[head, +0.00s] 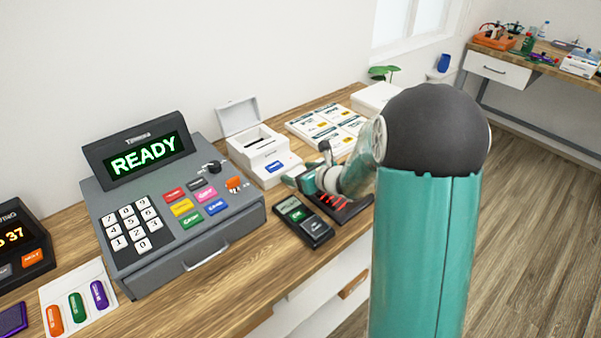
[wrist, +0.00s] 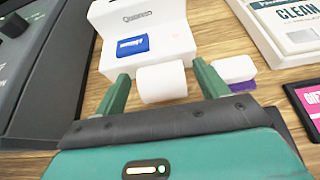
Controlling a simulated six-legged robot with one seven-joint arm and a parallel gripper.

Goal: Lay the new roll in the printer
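The printer (head: 262,158) is a white box with its lid (head: 238,117) raised and a dark opening on top. Its white front with a blue button (wrist: 133,46) fills the top of the wrist view. A white roll (wrist: 165,84) lies in front of the printer in the wrist view. My gripper (wrist: 160,69) is open, with one green finger on each side of the roll and a visible gap on both sides. In the head view my gripper (head: 298,180) is low over the counter by the printer's front right; the roll is not distinguishable there.
A grey register (head: 175,225) reading READY stands left of the printer. A card terminal (head: 303,222) lies in front. A white block on purple (wrist: 235,70) lies right of the roll. A board of cards (head: 325,128) lies behind. A side table (head: 530,60) stands far right.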

